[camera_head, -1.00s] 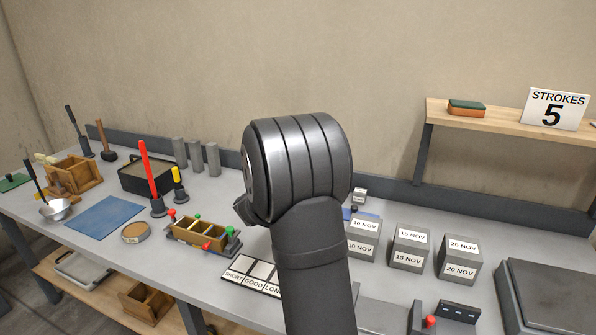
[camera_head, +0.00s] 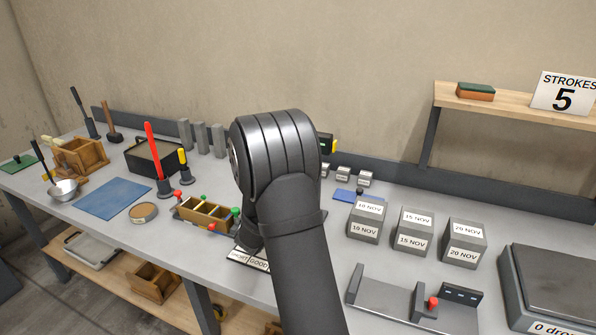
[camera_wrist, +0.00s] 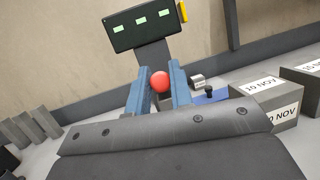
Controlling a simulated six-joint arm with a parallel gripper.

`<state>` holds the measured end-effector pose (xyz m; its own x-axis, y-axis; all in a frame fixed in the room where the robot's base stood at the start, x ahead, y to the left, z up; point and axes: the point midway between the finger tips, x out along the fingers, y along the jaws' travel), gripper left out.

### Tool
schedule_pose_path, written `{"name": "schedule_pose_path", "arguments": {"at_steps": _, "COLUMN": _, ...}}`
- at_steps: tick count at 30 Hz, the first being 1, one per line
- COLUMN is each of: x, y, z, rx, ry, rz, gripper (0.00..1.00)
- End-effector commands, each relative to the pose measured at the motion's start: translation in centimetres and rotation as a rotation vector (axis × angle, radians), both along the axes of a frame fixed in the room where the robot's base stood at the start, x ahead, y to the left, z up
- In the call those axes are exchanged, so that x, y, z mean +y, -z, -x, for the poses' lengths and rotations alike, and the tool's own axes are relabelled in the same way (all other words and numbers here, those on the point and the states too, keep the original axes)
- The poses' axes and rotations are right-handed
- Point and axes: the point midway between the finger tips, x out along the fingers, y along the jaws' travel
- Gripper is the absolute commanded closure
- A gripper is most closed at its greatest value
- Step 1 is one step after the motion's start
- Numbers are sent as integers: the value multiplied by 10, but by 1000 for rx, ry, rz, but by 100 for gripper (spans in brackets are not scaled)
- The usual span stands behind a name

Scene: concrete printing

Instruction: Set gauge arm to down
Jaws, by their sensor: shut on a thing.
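In the wrist view, my gripper (camera_wrist: 160,76) has its two blue-grey fingers on either side of a round red knob (camera_wrist: 159,82) and is shut on it. The knob appears to be the end of the gauge arm, but the lever behind it is hidden. Beyond it stands a black panel (camera_wrist: 145,27) with three pale green windows and a yellow side piece, on a dark post. In the head view my arm covers the gripper and the knob; only the panel's edge (camera_head: 327,145) shows to the right of my wrist.
Grey dated blocks (camera_head: 365,222) stand right of my arm. A grey fixture (camera_head: 385,307) with another red knob (camera_head: 433,302) lies in front. A wooden mould (camera_head: 205,213) with coloured knobs and a label strip (camera_head: 247,259) sit close to my arm's left.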

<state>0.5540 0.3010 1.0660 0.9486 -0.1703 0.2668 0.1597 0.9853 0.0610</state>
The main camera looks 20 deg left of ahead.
Motion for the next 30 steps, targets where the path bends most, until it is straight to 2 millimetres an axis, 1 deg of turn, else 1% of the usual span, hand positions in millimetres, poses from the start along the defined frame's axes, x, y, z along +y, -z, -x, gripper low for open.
{"name": "schedule_pose_path", "arguments": {"at_steps": 1, "x": -2, "y": 8, "z": 2, "rx": 9, "ry": 4, "rz": 5, "gripper": 100}}
{"name": "schedule_pose_path", "arguments": {"at_steps": 3, "x": -2, "y": 14, "z": 3, "rx": 10, "ry": 4, "rz": 4, "gripper": 100}}
{"name": "schedule_pose_path", "arguments": {"at_steps": 12, "x": -3, "y": 33, "z": 5, "rx": 15, "ry": 5, "rz": 5, "gripper": 100}}
{"name": "schedule_pose_path", "arguments": {"at_steps": 19, "x": -3, "y": 39, "z": 5, "rx": 19, "ry": 5, "rz": 6, "gripper": 100}}
{"name": "schedule_pose_path", "arguments": {"at_steps": 30, "x": -4, "y": 41, "z": 5, "rx": 20, "ry": 7, "rz": 6, "gripper": 100}}
